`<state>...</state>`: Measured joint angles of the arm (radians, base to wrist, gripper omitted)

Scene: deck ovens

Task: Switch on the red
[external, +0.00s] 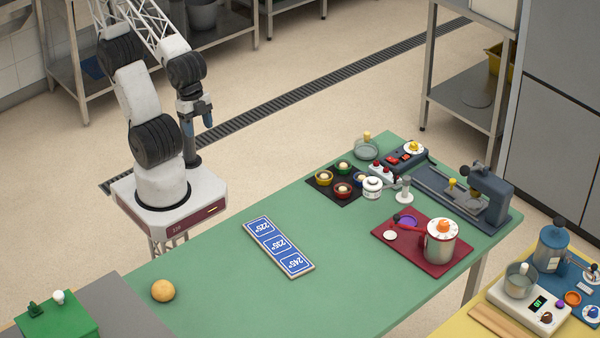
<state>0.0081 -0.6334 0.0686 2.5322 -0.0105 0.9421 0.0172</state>
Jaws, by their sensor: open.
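Several red things show. A dark box (404,155) at the far corner of the green table carries red switches (400,158) and a white dial with a yellow knob; the switch positions are too small to tell. A small white unit with red knobs (381,172) stands in front of it. A red mat (392,240) holds a steel pot (438,248) with an orange knob on its white top. A red cup (343,190) sits on a black tray. My gripper (197,124) is open and empty, pointing down near my base, far left of these things.
A blue temperature panel (279,246) lies mid-table, with a round bun (162,291) to its left. A dark press (487,195) stands at the right end. A yellow table (442,332) with more devices is at lower right. The green surface around the panel is mostly clear.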

